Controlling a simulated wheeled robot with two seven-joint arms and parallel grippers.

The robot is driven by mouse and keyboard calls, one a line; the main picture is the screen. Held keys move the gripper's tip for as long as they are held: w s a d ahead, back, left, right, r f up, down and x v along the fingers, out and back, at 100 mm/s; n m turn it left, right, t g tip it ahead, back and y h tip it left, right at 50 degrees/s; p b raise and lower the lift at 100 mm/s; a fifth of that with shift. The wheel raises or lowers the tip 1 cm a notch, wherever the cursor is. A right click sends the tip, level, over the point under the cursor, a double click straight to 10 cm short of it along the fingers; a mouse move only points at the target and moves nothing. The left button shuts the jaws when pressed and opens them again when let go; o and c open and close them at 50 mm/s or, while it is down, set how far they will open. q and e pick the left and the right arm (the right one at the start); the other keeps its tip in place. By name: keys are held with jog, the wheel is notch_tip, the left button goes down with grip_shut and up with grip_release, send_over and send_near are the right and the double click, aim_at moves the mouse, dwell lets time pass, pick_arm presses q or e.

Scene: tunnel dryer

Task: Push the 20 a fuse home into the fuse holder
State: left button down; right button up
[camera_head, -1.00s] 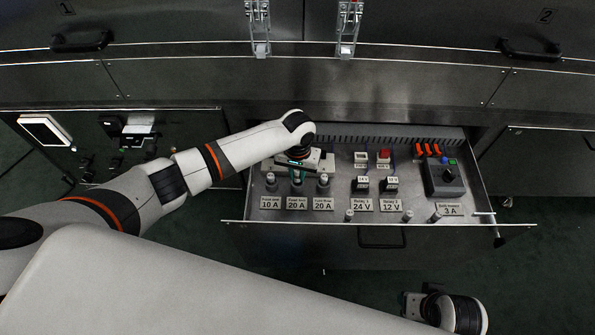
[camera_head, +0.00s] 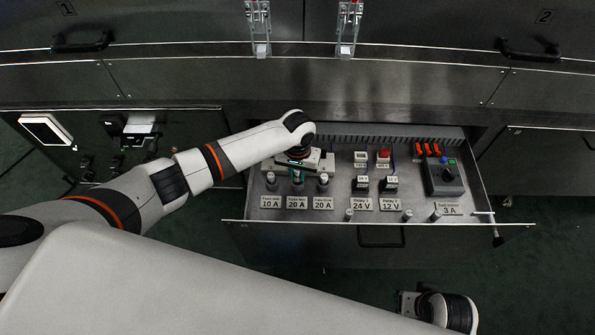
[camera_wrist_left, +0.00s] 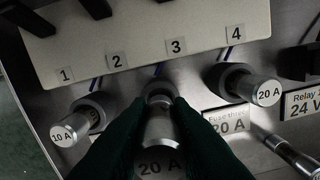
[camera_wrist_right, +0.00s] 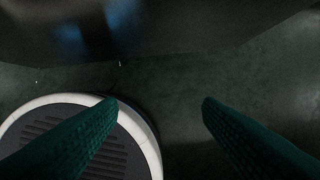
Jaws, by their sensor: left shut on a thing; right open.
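My left gripper (camera_wrist_left: 158,115) is shut on a silver 20 A fuse (camera_wrist_left: 160,130) in the left wrist view. The fuse's inner end is at the middle dark round fuse holder (camera_wrist_left: 158,90); how deep it sits cannot be told. In the head view my left gripper (camera_head: 297,172) is over the fuse row, partly hidden by its own wrist. A 10 A fuse (camera_wrist_left: 72,130) sticks out of the holder to the left, and another 20 A fuse (camera_wrist_left: 258,88) sticks out to the right. My right gripper (camera_wrist_right: 160,110) is open and empty over the dark floor.
The open drawer (camera_head: 320,216) also holds two relays (camera_head: 376,183), a grey box (camera_head: 443,178) labelled 3 A and several small posts. A pale numbered block (camera_wrist_left: 150,30) stands behind the holders. A round grey-and-white thing (camera_wrist_right: 140,130) lies below my right gripper.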

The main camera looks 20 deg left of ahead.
dwell(0.3)
pick_arm(q)
jog(key=shift+p, duration=0.45)
pick_arm(e)
notch_tip(320, 180, down, 3)
jog(key=shift+r, duration=0.1)
jog(key=shift+w+f, duration=0.1)
jog(key=shift+f, duration=0.1)
jog(key=shift+r, duration=0.1)
dwell(0.7)
